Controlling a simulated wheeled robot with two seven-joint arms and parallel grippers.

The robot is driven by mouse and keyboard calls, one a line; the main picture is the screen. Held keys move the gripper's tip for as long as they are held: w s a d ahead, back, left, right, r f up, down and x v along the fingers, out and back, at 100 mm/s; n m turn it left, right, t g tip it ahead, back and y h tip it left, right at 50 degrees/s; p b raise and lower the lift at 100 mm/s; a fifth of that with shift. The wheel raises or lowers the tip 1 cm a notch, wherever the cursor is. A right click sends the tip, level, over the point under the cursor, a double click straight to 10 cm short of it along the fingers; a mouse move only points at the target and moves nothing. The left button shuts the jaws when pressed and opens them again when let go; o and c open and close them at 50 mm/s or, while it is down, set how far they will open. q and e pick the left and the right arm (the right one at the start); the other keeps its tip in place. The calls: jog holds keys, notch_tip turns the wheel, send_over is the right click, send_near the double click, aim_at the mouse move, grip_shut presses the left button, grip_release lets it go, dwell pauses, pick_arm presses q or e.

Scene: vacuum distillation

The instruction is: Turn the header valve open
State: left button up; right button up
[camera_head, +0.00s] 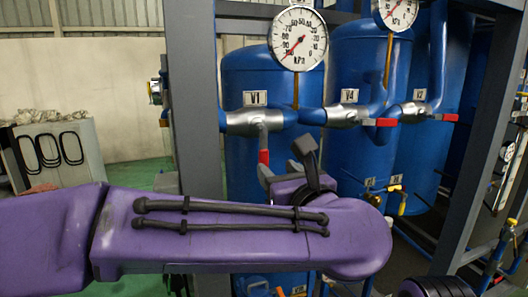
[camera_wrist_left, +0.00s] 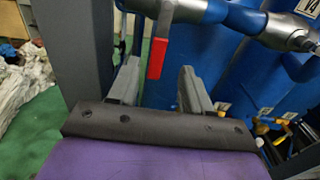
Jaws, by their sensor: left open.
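A steel valve labelled V1 (camera_head: 254,122) sits on the blue pipe in front of the left tank. Its lever hangs straight down and ends in a red grip (camera_head: 263,157). The red grip also shows in the left wrist view (camera_wrist_left: 157,58). My left gripper (camera_head: 284,160) is open, its fingers just below and right of the grip in the head view. In the left wrist view the grip's lower end appears between the two grey fingertips (camera_wrist_left: 160,74), touching neither. Depth is hard to judge. My right gripper is not in view.
Valve V4 (camera_head: 347,115) and another valve (camera_head: 414,110) to its right have red levers lying sideways. Two round gauges (camera_head: 298,39) (camera_head: 396,8) sit above the pipe. A grey frame post (camera_head: 193,100) stands close left of V1. Blue tanks (camera_head: 250,75) stand behind.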

aim_at(264, 159)
pick_arm(q)
jog(key=p+x, duration=0.3)
jog(key=x, duration=0.5)
jog(key=shift+w+a, duration=0.15)
jog(key=shift+w, duration=0.15)
jog(key=shift+f, duration=0.1)
grip_shut()
